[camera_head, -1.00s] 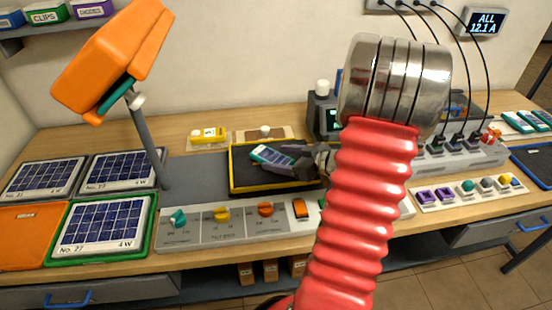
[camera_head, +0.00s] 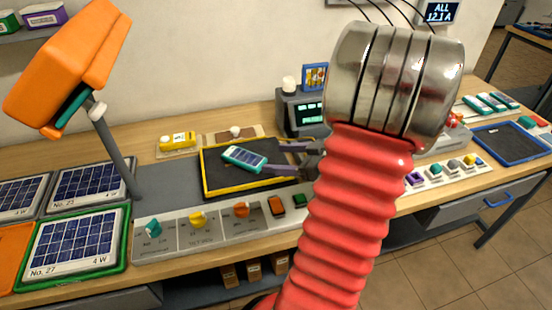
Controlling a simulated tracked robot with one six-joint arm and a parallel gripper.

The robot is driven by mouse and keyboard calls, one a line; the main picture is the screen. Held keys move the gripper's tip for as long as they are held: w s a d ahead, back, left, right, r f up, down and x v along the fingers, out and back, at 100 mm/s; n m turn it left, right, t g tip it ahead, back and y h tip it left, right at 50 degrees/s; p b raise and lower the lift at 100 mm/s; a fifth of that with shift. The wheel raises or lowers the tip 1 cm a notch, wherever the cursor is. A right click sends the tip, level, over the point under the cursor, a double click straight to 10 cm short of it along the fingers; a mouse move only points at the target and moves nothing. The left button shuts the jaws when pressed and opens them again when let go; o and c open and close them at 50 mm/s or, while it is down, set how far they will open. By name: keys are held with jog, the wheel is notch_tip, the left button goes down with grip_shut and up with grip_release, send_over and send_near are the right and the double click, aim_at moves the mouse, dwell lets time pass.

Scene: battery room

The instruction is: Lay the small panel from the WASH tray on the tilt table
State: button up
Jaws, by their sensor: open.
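A small panel (camera_head: 244,158) with a teal and white frame and a dark face lies on a black, yellow-rimmed surface (camera_head: 209,177), which looks like the tilt table. My gripper (camera_head: 276,158) is open just right of the panel, its two dark fingers spread and pointing left. The fingers look empty and clear of the panel, though one tip is close to its right end. No WASH label is readable; a blue-rimmed tray (camera_head: 487,155) stands at the far right.
An orange lamp (camera_head: 70,62) on a grey post stands at the left. A control strip with knobs (camera_head: 197,220) runs along the front. Large panels (camera_head: 75,238) lie at the left. A dark instrument (camera_head: 301,113) stands behind. Several teal-framed pieces (camera_head: 489,103) lie far right.

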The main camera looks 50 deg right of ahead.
dwell(0.7)
jog(key=shift+w+d+r+h, duration=0.1)
jog(key=shift+w+r+h, duration=0.1)
jog(key=shift+w+h, duration=0.15)
jog(key=w+r+h, duration=0.5)
jog(key=w+r, duration=0.3)
jog(key=w, duration=0.1)
jog(key=w+a+r+m+g+h, duration=0.1)
jog(key=a+r+m+g+h, duration=0.15)
jog(key=a+r, duration=0.3)
jog(key=s+a+f+g+y, duration=0.1)
jog(key=s+a, duration=0.4)
jog(key=a, duration=0.5)
jog(key=s+a+f+g+y, duration=0.1)
jog(key=s+a, duration=0.4)
jog(key=a, duration=0.5)
jog(key=s+a+f+g+y, duration=0.1)
jog(key=s+a+g+y, duration=0.2)
jog(key=a, duration=0.7)
jog(key=shift+s+f+y, duration=0.2)
jog(key=shift+s+y, duration=0.1)
jog(key=shift+s, duration=0.8)
jog(key=shift+d, duration=0.1)
